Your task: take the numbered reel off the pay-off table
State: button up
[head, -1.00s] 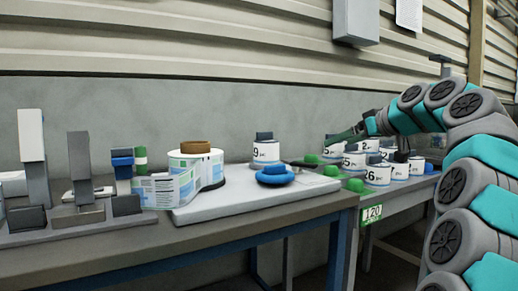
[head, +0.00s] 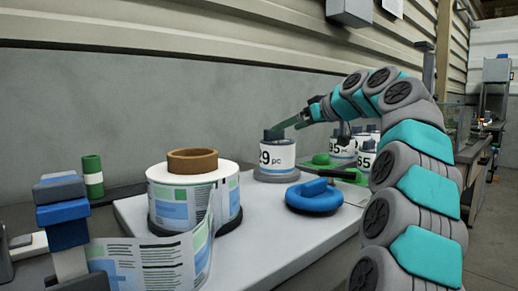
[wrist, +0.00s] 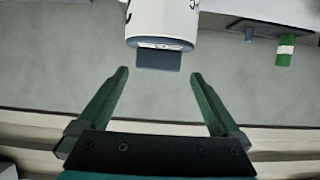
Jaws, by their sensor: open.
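My gripper (head: 298,124) is beside this block in the head view. In the wrist view my gripper (wrist: 160,73) is open and empty, its green fingers spread wider than the block (wrist: 158,58). The block lies just ahead of the fingertips, roughly midway between them. The reel's white body (wrist: 162,20) is cut off by the top edge.
A large label roll (head: 192,185) with a brown core stands to the left, its printed strip hanging forward. A blue ring-shaped knob (head: 314,197) sits in front of the reel. More numbered reels (head: 343,148) and green bases stand behind to the right. A green roll (head: 92,176) stands far left.

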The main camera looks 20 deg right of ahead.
jog(key=x, duration=0.2)
jog(key=shift+w+a, duration=0.1)
jog(key=shift+w, duration=0.25)
jog(key=p+x, duration=0.1)
jog(key=x, duration=0.4)
jog(key=shift+w+f, duration=0.15)
jog(key=shift+w, duration=0.2)
jog(key=c, duration=1.2)
jog(key=shift+c, duration=0.2)
